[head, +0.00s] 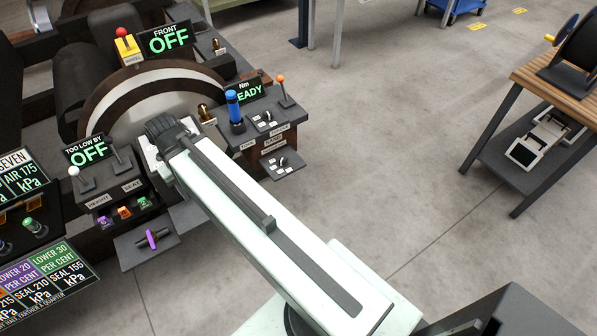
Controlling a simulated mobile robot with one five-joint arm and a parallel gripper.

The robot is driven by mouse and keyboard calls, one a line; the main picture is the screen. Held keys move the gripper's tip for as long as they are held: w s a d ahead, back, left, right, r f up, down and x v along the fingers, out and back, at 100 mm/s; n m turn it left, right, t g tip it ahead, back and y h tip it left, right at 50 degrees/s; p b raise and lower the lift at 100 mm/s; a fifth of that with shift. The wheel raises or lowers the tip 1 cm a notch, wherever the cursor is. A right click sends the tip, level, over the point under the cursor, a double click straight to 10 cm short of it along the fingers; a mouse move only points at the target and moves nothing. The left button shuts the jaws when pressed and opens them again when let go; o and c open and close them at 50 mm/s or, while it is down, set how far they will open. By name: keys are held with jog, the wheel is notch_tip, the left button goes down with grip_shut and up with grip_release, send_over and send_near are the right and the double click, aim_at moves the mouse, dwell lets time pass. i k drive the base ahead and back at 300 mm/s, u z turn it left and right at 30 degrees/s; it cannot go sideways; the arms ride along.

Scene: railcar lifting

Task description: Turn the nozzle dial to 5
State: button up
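The right console (290,117) carries small dark knobs with white number tags around them. One knob (267,117) is on its upper face and another (282,161) is on a lower shelf. Small labels are on its front, but they are too small to read surely, so I cannot tell which knob is the nozzle dial or what it points to. My pale arm reaches from the lower right to the dark ribbed joint left of this console. My gripper does not show; it is hidden beyond or below the arm's far end.
A blue-topped cylinder (234,108) and an orange-tipped lever (283,91) stand on the right console, beside a green READY display (246,92). The left console has a display reading OFF (89,150) and a purple handle (152,238). A wooden-topped bench (530,80) stands right; open floor lies between.

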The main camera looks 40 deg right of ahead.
aim_at(282, 162)
jog(key=k, duration=0.35)
jog(key=z, duration=0.9)
jog(key=i, duration=0.5)
jog(key=z, duration=0.05)
